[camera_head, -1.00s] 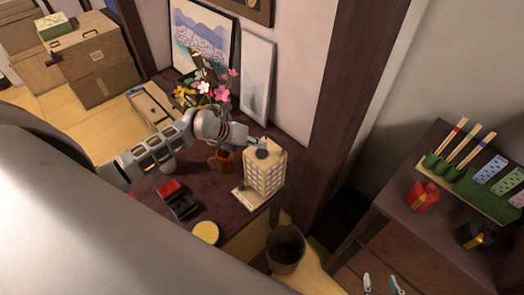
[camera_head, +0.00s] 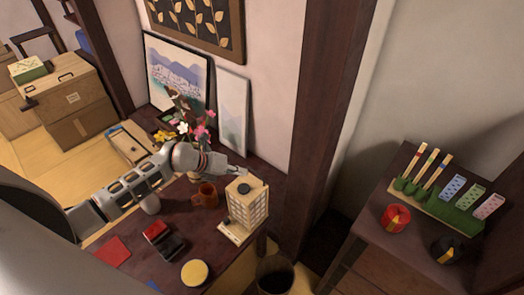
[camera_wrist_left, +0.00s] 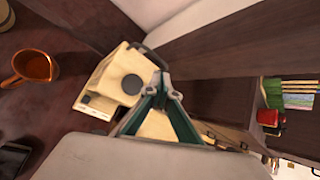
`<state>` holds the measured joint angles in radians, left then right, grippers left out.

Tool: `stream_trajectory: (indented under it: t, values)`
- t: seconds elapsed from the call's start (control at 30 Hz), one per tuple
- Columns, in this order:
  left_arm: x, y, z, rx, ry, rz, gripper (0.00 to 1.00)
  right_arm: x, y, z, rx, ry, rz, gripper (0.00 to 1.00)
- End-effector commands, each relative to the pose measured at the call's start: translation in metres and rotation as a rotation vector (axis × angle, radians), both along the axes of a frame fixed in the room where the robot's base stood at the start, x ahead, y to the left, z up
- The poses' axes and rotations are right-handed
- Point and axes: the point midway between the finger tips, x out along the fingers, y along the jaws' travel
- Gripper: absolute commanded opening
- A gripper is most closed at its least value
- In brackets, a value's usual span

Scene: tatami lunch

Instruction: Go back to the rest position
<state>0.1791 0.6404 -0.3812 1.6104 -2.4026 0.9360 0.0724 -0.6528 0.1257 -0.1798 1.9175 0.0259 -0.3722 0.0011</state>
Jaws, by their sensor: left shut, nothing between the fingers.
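My left gripper (camera_head: 238,171) reaches in from the left over the dark low table (camera_head: 213,228), just behind the top of a cream tower-shaped lantern (camera_head: 246,207). In the left wrist view the gripper's fingers (camera_wrist_left: 164,84) meet at their tips and hold nothing. The lantern (camera_wrist_left: 118,86) shows there from above, close beside the fingers; I cannot tell whether they touch it. My right gripper does not show in either view.
An orange-brown mug (camera_head: 205,195), a black and red box (camera_head: 164,240) and a yellow round item (camera_head: 195,272) stand on the table. A flower arrangement (camera_head: 190,125) is behind my arm. A dark wooden post (camera_head: 318,130) rises right of the table. A bin (camera_head: 274,276) stands below.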

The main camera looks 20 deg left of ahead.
Motion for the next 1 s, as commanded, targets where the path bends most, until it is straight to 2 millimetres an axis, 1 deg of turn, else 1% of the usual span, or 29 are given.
stream_trajectory:
  t: [0.13,0.17,0.23,0.27,0.37,0.4,0.5,0.6,0.7,0.8,0.87,0.93,1.0]
  values:
    - [0.0,-0.001,0.0,-0.004,0.0,0.0,0.0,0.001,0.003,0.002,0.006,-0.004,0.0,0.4]
    - [-0.001,-0.003,0.0,-0.009,0.0,-0.001,0.0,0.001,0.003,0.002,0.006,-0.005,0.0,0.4]
    - [-0.005,-0.013,0.0,-0.048,0.001,-0.001,0.0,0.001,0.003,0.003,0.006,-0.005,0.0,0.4]
    - [-0.008,-0.02,0.0,-0.075,0.001,0.0,0.0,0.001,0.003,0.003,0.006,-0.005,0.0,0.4]
    - [-0.023,-0.054,0.004,-0.222,0.003,0.012,0.0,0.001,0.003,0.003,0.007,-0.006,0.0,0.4]
    - [-0.029,-0.069,0.008,-0.3,0.004,0.026,0.0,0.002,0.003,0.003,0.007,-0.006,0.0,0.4]
    - [-0.045,-0.101,0.022,-0.51,0.008,0.084,0.0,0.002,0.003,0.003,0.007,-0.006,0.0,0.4]
    - [-0.057,-0.12,0.037,-0.711,0.017,0.175,0.0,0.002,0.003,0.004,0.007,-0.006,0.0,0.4]
    - [-0.066,-0.127,0.049,-0.902,0.037,0.295,0.0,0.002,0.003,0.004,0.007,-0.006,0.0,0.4]
    - [-0.074,-0.124,0.053,-1.072,0.068,0.441,0.0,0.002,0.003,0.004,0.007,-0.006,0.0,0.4]
    - [-0.08,-0.118,0.052,-1.166,0.094,0.54,0.0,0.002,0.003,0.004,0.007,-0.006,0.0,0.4]
    - [-0.088,-0.109,0.046,-1.267,0.129,0.664,0.0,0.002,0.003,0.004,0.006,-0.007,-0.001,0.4]
    - [-0.099,-0.099,0.035,-1.356,0.171,0.798,0.0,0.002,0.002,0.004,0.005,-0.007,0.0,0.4]
